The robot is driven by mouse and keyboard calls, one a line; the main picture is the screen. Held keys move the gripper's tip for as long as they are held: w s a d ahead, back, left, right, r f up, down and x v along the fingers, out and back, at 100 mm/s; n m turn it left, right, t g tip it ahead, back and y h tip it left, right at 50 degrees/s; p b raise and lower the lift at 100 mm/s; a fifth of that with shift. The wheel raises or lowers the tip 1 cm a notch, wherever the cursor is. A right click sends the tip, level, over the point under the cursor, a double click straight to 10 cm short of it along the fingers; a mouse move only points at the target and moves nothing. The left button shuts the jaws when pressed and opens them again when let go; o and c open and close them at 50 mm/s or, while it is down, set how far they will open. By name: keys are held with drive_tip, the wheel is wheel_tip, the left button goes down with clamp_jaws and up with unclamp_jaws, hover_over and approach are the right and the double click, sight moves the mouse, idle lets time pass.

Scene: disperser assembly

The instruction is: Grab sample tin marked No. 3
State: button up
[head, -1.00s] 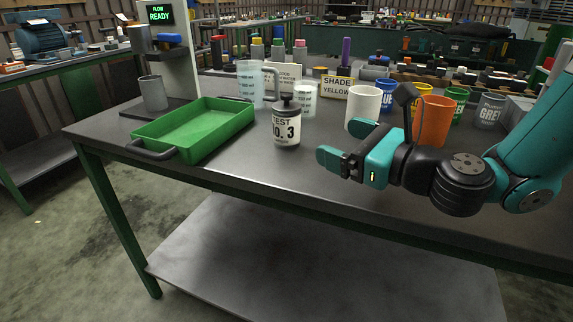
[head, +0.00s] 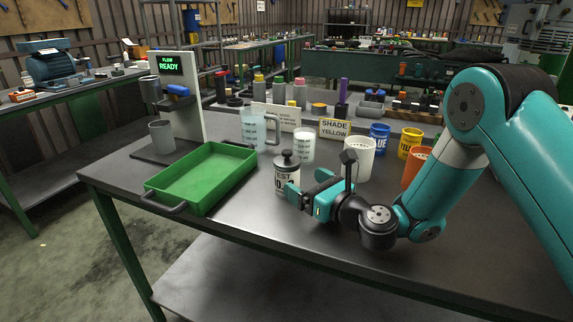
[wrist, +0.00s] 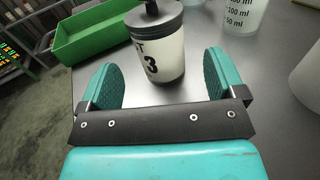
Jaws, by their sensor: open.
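The sample tin (head: 286,172) stands upright on the dark table in the head view. It has a white label with black print and a dark lid with a knob. In the wrist view the tin (wrist: 158,52) shows a "3" and stands just ahead of the fingers, roughly between them. My gripper (head: 308,188) is open and empty, at the tin's right side in the head view. In the wrist view my gripper (wrist: 160,80) has its two teal fingers spread wide. Part of the label is hidden by a finger in the head view.
A green tray (head: 202,178) lies left of the tin. A "SHADE YELLOW" sign (head: 335,129), blue (head: 379,139), yellow (head: 410,142) and orange cups (head: 413,168) stand to the right.

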sight(295, 174)
drive_tip(key=shift+w+a+r+p, duration=0.4)
drive_tip(key=shift+w+p, duration=0.25)
drive_tip(key=shift+p, duration=2.65)
drive_tip(key=shift+a+f+p, duration=0.1)
drive_tip(key=shift+a+p, duration=0.05)
drive_tip(key=shift+p, duration=0.9)
drive_tip(key=shift+w+a+f+p, duration=0.1)
drive_tip(key=shift+f+p, duration=0.15)
drive_tip(key=shift+p, duration=0.2)
drive_tip(key=r+p, duration=0.1)
drive_tip(key=p, duration=0.2)
drive_tip(key=shift+w+a+p, duration=0.35)
drive_tip(key=shift+a, duration=0.05)
drive_tip(key=shift+w+a+p, duration=0.2)
drive_tip(key=shift+a+p, duration=0.1)
drive_tip(key=shift+p, duration=0.2)
drive_tip(key=shift+f+x, duration=0.1)
drive_tip(key=shift+x, duration=0.75)
drive_tip(key=shift+f+x, duration=0.15)
drive_tip(key=shift+x, duration=0.65)
drive_tip(key=shift+c, duration=0.5)
drive_tip(key=c, duration=1.1)
